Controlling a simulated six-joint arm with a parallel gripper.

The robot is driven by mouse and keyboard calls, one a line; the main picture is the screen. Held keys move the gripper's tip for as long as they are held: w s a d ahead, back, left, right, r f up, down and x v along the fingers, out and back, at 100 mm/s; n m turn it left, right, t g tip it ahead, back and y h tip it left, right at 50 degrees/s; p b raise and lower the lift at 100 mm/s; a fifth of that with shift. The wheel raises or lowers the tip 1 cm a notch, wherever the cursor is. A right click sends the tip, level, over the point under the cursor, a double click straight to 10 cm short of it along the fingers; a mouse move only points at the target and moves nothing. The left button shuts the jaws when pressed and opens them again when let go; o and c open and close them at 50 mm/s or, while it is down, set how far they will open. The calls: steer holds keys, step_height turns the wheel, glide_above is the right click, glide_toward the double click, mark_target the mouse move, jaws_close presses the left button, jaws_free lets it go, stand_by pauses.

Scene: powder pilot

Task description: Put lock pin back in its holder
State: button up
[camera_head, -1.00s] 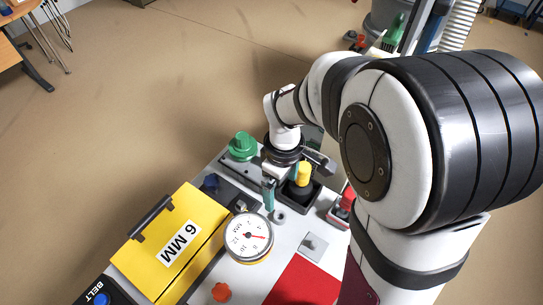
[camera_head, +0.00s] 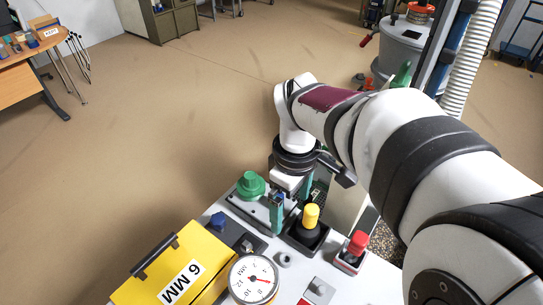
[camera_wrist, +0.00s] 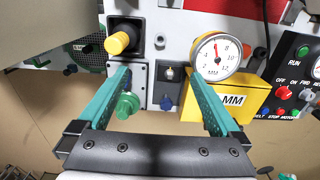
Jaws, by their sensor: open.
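No part is labelled as the lock pin, so I cannot tell which piece it is. A green knob (camera_head: 250,185) stands upright on a grey plate (camera_head: 237,206) with dark spots at the machine's far corner. It also shows in the wrist view (camera_wrist: 128,105). A yellow-topped knob (camera_head: 311,216) stands in a black square base (camera_head: 305,237); the wrist view shows it too (camera_wrist: 117,43). My gripper (camera_head: 292,203) is open and empty above the far edge, between the green and yellow knobs. In the wrist view its teal fingers (camera_wrist: 160,78) are wide apart.
A dial gauge (camera_head: 252,278) and a yellow box marked 6 MM (camera_head: 165,275) stand near my gripper. A blue knob (camera_head: 218,221), a small grey post (camera_head: 285,260) and a red button (camera_head: 357,243) are close by. Open floor lies beyond the machine's edge.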

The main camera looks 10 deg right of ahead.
steer(key=s+a+f+m+y, duration=0.1)
steer(key=s+a+m, duration=0.1)
steer(key=s+m, duration=1.2)
steer(key=s, duration=0.3)
steer(key=shift+s+m+y, duration=0.3)
steer(key=shift+s+y, duration=0.1)
steer(key=shift+f, duration=0.1)
steer(key=shift+c, duration=0.3)
